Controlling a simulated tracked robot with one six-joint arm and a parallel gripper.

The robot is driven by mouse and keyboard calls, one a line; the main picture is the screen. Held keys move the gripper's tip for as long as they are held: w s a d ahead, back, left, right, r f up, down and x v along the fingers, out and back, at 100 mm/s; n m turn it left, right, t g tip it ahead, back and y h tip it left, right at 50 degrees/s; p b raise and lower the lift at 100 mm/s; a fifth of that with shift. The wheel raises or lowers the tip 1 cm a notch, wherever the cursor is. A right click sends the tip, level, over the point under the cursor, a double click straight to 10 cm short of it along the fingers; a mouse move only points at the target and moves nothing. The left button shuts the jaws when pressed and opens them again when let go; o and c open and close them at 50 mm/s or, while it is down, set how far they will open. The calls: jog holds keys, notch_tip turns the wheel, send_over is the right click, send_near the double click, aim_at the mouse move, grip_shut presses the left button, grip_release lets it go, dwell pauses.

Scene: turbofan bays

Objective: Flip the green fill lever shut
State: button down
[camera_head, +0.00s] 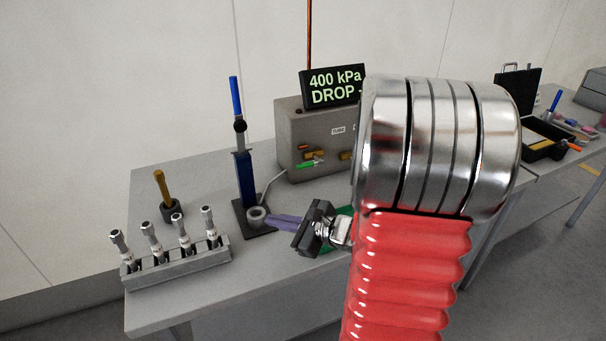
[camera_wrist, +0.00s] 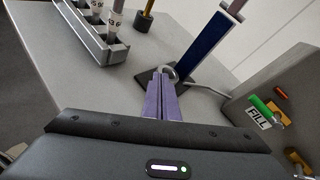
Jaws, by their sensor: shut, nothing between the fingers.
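The green fill lever (camera_head: 309,164) is on the front of a grey box (camera_head: 294,130) at the back of the bench. In the wrist view the green lever (camera_wrist: 261,104) shows at the right on a brass valve (camera_wrist: 276,118), above a label reading FILL (camera_wrist: 257,118). My gripper (camera_wrist: 163,82) is shut and empty, its purple fingers together and pointing at the base of a blue stand. In the head view my gripper (camera_head: 272,219) is low over the bench, in front of the box and apart from the lever. My red and silver arm hides the box's right part.
A blue stand (camera_head: 245,175) with a grey ring at its base is by my fingertips. A rack (camera_head: 178,262) with several silver-topped pieces stands front left, a yellow-handled tool (camera_head: 163,186) behind it. A display (camera_head: 334,87) on the box reads 400 kPa DROP. A black case (camera_head: 545,143) lies right.

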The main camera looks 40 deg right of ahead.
aim_at(305, 165)
jog(key=d+r+m+t+h, duration=0.1)
jog(key=d+m+t+h, duration=0.1)
jog(key=d+m+h, duration=0.6)
jog(key=d+m, duration=0.2)
jog(key=d, duration=0.5)
jog(key=shift+d+r+m+h, duration=0.25)
jog(key=shift+r+m+h, duration=0.05)
jog(key=shift+r, duration=0.05)
jog(key=shift+t, duration=0.3)
jog(key=x, duration=0.9)
jog(key=shift+w+f, duration=0.15)
jog(key=shift+w, duration=0.25)
jog(key=shift+d, duration=0.1)
jog(key=shift+m, duration=0.3)
